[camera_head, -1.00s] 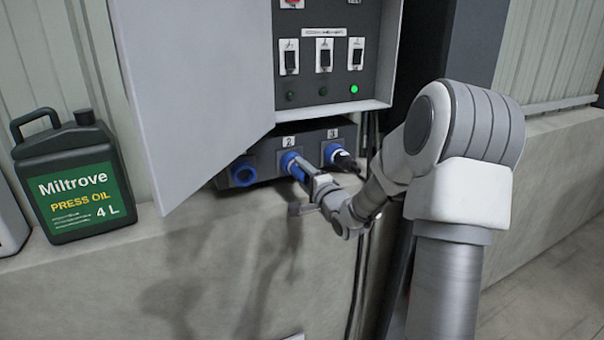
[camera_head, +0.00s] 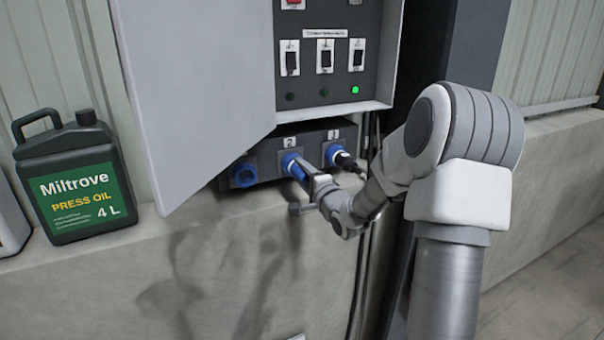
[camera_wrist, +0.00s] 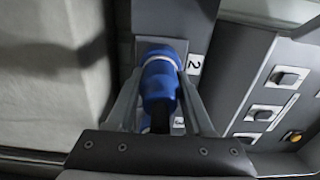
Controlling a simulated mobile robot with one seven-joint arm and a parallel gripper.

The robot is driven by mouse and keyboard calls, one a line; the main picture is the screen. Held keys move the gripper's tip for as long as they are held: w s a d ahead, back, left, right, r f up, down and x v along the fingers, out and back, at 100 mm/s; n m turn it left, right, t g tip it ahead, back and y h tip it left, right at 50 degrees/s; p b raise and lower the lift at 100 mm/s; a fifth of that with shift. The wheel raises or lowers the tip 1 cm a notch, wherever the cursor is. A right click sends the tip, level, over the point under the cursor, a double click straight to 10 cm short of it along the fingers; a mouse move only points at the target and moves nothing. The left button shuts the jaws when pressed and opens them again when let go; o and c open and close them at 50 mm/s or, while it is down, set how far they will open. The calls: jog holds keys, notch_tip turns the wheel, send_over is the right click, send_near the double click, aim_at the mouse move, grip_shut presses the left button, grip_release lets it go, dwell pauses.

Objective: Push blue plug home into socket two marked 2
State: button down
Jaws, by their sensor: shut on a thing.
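The blue plug (camera_wrist: 159,85) is between my gripper's fingers in the wrist view, its front end at socket two (camera_wrist: 160,53). In the head view the plug (camera_head: 299,172) lines up with the blue ring of socket two (camera_head: 288,161), under the label 2 (camera_head: 289,142); the label also shows in the wrist view (camera_wrist: 194,64). A pale band shows between plug and socket. How deep the plug sits I cannot tell. My gripper (camera_head: 306,178) is shut on the plug; it also shows in the wrist view (camera_wrist: 160,110).
An empty blue socket (camera_head: 244,174) is at the left. The open cabinet door (camera_head: 185,90) hangs close on the left. A Miltrove oil can (camera_head: 75,180) stands on the ledge.

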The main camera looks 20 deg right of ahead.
jog(key=shift+r, duration=0.15)
dwell(0.6)
jog(key=shift+c, duration=1)
grip_release()
jog(key=shift+w, duration=0.15)
